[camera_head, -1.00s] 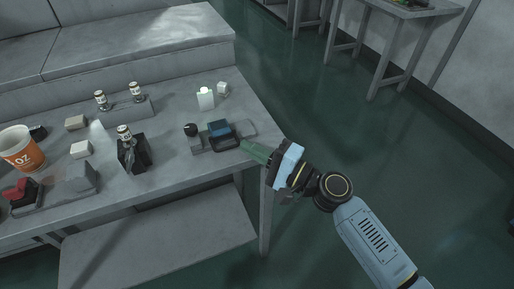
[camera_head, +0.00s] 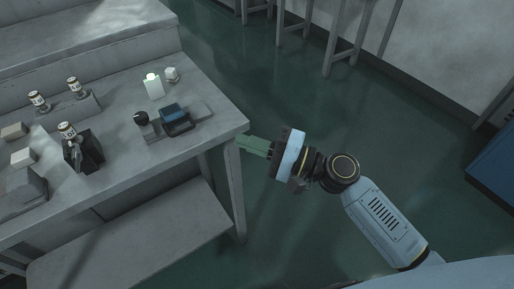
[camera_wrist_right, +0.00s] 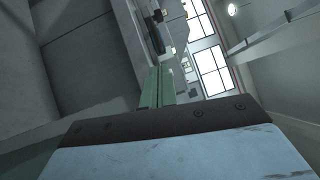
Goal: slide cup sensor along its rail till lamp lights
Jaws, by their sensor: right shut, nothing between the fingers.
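What looks like the cup sensor, a dark block with a blue top (camera_head: 174,115), sits near the right end of the table on a grey base. A black knob-like part (camera_head: 141,118) stands just left of it. A pale upright box with a bright greenish-white face (camera_head: 153,88) stands behind; I cannot tell for sure that it is the lamp. My right gripper (camera_head: 238,142) is shut and empty, its green fingers at the table's right edge, apart from the block. The fingers also show closed together in the right wrist view (camera_wrist_right: 158,88). My left gripper is not in view.
The grey table (camera_head: 190,142) carries several small canisters, a black holder (camera_head: 83,153) and pale blocks at the left. A small white cube (camera_head: 172,74) is near the back. A low shelf (camera_head: 140,240) lies below.

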